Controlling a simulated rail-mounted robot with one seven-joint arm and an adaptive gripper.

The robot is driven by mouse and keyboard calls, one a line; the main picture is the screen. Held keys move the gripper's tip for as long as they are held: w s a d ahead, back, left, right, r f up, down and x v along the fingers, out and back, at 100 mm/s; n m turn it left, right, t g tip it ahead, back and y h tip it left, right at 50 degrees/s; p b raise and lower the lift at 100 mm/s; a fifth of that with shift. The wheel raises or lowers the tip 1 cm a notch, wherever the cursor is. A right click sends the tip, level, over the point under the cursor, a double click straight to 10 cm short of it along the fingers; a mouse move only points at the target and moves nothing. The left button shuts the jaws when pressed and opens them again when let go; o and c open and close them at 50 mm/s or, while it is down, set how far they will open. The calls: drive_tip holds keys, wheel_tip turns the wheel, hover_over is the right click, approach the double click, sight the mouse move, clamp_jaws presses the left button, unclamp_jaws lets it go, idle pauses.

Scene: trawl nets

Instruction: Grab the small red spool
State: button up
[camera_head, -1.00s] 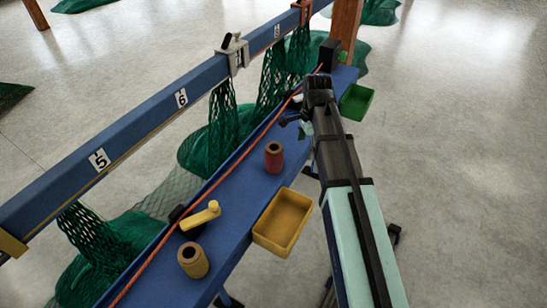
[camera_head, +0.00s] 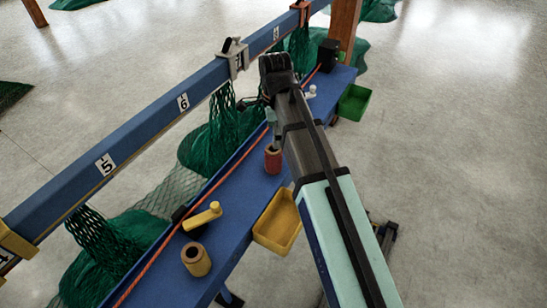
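The small red spool (camera_head: 272,161) stands upright on the blue shelf, just left of my arm. Its top is partly covered by a dark and grey piece that looks like part of my gripper (camera_head: 271,128). My gripper hangs below the wrist, above or at the spool's top. Most of it is hidden behind my arm, so I cannot tell whether the fingers touch the spool or how far apart they are.
A tan spool (camera_head: 196,260) and a yellow-handled crank (camera_head: 203,216) are on the shelf nearer the front. A yellow tray (camera_head: 278,240) and a green tray (camera_head: 355,104) hang on its right edge. A blue numbered rail (camera_head: 140,133) with green nets (camera_head: 212,140) runs along the left.

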sight(274, 158)
drive_tip(key=shift+s+a+f+p, duration=0.1)
drive_tip(key=shift+f+p, duration=0.75)
drive_tip(key=shift+f, duration=1.9)
drive_tip(key=shift+a+f+p, duration=0.1)
drive_tip(key=shift+f+p, duration=0.75)
drive_tip(key=shift+f, duration=1.9)
drive_tip(key=c, duration=1.3)
